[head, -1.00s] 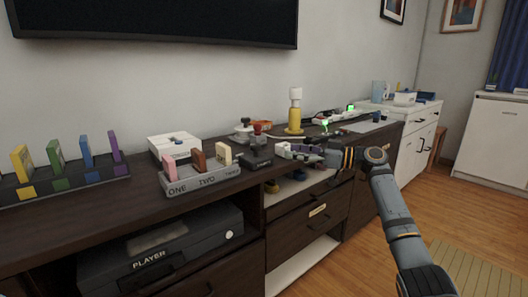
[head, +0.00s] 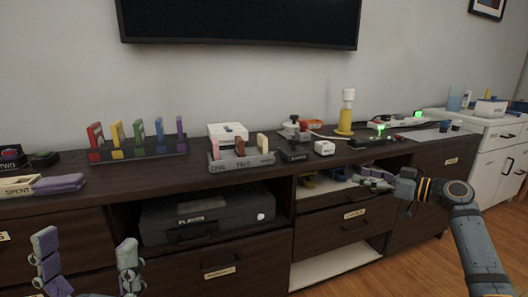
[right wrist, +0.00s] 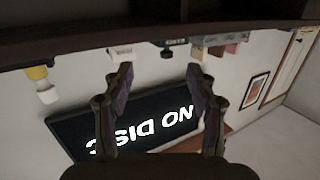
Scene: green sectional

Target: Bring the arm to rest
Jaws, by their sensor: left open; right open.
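My right gripper (head: 374,178) is open and empty, just in front of the dark cabinet's open upper compartment, below the top's front edge. Its arm comes in from the lower right. In the right wrist view its two fingers (right wrist: 160,82) are spread with nothing between them. My left gripper (head: 88,252) is open and empty at the lower left of the head view, in front of the cabinet, its two fingers pointing up.
The dark cabinet top (head: 205,176) carries a slotted rack of coloured pieces (head: 140,152), a grey labelled holder (head: 240,162), a small white box (head: 324,147) and a yellow bottle (head: 345,115). A player (head: 205,213) sits in the shelf. A wall screen (right wrist: 140,125) reads "NO DISC".

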